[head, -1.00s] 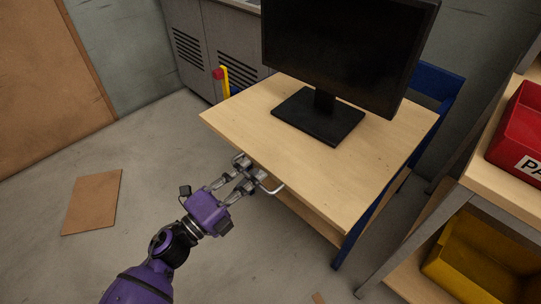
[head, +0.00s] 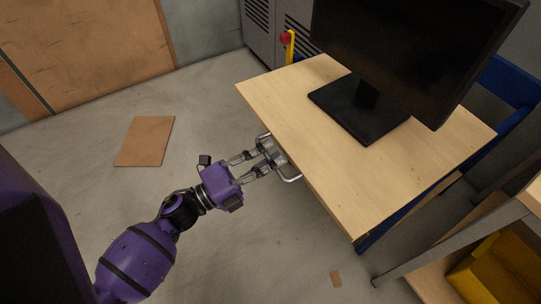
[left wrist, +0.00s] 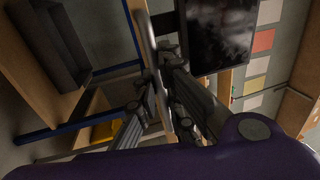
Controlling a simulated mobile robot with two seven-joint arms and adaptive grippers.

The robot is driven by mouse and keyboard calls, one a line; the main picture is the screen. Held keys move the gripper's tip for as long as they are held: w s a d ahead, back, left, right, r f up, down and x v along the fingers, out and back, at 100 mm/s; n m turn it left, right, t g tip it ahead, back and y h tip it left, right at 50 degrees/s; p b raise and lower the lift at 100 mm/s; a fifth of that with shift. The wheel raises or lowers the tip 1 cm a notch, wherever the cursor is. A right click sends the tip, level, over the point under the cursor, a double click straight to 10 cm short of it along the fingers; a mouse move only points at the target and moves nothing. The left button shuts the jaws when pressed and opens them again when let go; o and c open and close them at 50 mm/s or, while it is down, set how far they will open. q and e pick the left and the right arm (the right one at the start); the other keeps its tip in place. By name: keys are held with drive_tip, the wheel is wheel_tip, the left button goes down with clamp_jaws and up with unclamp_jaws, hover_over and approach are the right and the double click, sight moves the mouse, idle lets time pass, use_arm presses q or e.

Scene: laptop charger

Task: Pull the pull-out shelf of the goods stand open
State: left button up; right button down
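The goods stand has a blue frame (head: 513,85) and a light wooden pull-out shelf (head: 280,95) carrying a black monitor (head: 412,55). The shelf's front edge sticks out past the blue leg, so it stands partly open. A metal bar handle (head: 291,179) is on its front edge. My left gripper (head: 268,160) is at the handle, with its fingers on either side of the bar. The left wrist view shows the bar (left wrist: 147,35) running between the fingers (left wrist: 160,88), which look closed on it. My right gripper is not in view.
A rack with a yellow bin (head: 500,268) stands at the lower right, close to the stand. A flat cardboard piece (head: 145,141) lies on the floor at left. A yellow post with a red top (head: 287,45) stands behind the shelf. The floor on the handle side is mostly clear.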

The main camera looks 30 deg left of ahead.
use_arm(q)
drive_tip(key=o, duration=0.4)
drive_tip(key=shift+o, duration=0.2)
drive_tip(key=v, duration=1.2)
